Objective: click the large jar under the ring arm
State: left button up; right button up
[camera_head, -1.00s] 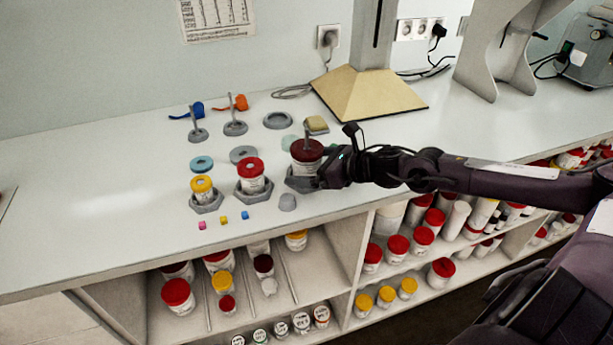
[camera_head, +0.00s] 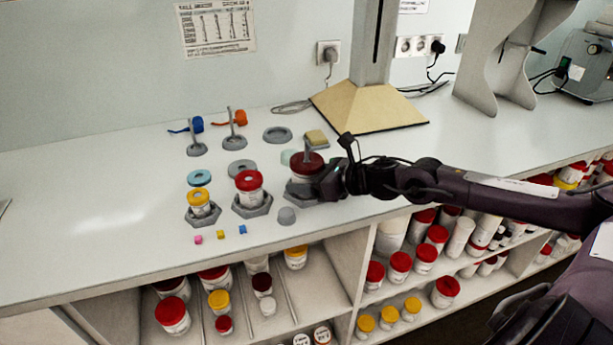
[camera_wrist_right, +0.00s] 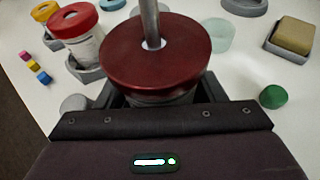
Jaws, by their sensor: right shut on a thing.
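The large jar has a dark red lid (camera_head: 309,160) and stands in a grey hexagonal holder on the bench. In the right wrist view the lid (camera_wrist_right: 130,70) fills the upper middle. My right gripper (camera_head: 328,184) reaches in from the right and is shut on the large jar, just below the lid. The jar's lower part is mostly hidden by the gripper and holder. A stand with a beige base (camera_head: 362,106) and grey column is behind; its ring arm cannot be seen. My left gripper is not in view.
A red-lidded jar (camera_head: 249,182) and a yellow-lidded jar (camera_head: 199,198) stand in holders to the left. Small cubes (camera_head: 220,234), a grey dome (camera_head: 286,216) and a yellow sponge (camera_head: 316,137) lie nearby. Shelves below hold more jars. The bench's left part is clear.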

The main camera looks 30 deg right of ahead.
aim_at(316, 165)
jog(key=c, duration=0.4)
jog(key=shift+r, duration=0.15)
jog(key=shift+c, duration=0.2)
jog(key=shift+w+r+p, duration=0.1)
jog(key=shift+r+p, duration=0.2)
jog(key=shift+r, duration=0.2)
jog(key=shift+r+p, duration=0.3)
jog(key=shift+r, duration=0.2)
jog(key=shift+r, duration=0.2)
jog(key=shift+r+p, duration=0.35)
jog(key=shift+r, duration=0.15)
